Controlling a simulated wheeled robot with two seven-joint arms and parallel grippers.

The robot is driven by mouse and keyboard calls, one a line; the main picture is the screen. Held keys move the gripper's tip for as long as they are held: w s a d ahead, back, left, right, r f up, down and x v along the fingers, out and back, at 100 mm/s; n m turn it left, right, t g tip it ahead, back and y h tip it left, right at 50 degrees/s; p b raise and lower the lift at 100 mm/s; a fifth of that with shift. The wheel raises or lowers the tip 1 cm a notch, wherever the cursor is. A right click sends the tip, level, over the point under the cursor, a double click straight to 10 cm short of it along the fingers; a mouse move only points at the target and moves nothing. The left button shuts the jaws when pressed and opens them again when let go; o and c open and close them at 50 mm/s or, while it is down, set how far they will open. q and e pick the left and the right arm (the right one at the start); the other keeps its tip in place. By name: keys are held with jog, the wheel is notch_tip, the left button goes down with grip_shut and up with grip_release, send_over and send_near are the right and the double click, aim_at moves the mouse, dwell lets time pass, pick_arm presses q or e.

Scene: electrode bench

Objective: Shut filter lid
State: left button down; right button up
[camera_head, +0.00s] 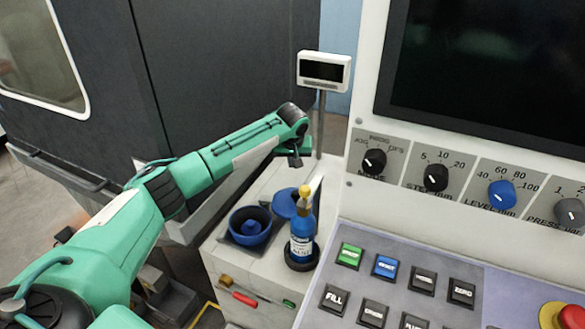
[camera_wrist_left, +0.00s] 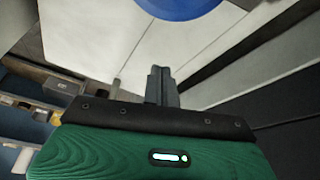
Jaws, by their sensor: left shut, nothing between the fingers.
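A blue round cup (camera_head: 264,240) with a small knob inside stands open on the white bench in the head view. A blue round disc (camera_head: 282,204), which looks like the filter lid, lies beside it, partly hidden by a bottle; its exact angle is unclear. My left gripper (camera_head: 295,160) is above and behind the disc, apart from it and empty. In the left wrist view its fingers (camera_wrist_left: 161,72) are closed together. A blue round surface (camera_wrist_left: 180,6) shows at the top of that view, cut by the frame; I cannot tell whether it is lid or cup. My right gripper is not in view.
A blue bottle (camera_head: 301,246) with a yellow top stands close to the cup and disc. A small display on a pole (camera_head: 324,70) rises behind the gripper. The control panel (camera_head: 400,240) borders the right.

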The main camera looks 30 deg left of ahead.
aim_at(286, 197)
pick_arm(q)
jog(key=x, duration=0.7)
jog(key=shift+f, duration=0.3)
jog(key=shift+s+d+p, duration=0.1)
jog(key=shift+s+p, duration=0.15)
jog(key=shift+p, duration=0.25)
jog(key=shift+s+d+p, duration=0.3)
jog(key=shift+s+d, duration=0.05)
jog(key=shift+s, duration=0.4)
jog(key=shift+s+d+f, duration=0.15)
jog(key=shift+s+d, duration=0.25)
jog(key=shift+s, duration=0.25)
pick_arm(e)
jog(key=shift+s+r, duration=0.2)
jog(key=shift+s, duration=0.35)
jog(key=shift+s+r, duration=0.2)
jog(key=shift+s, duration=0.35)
pick_arm(q)
jog(key=shift+s+d+p, duration=0.1)
jog(key=shift+p, duration=0.25)
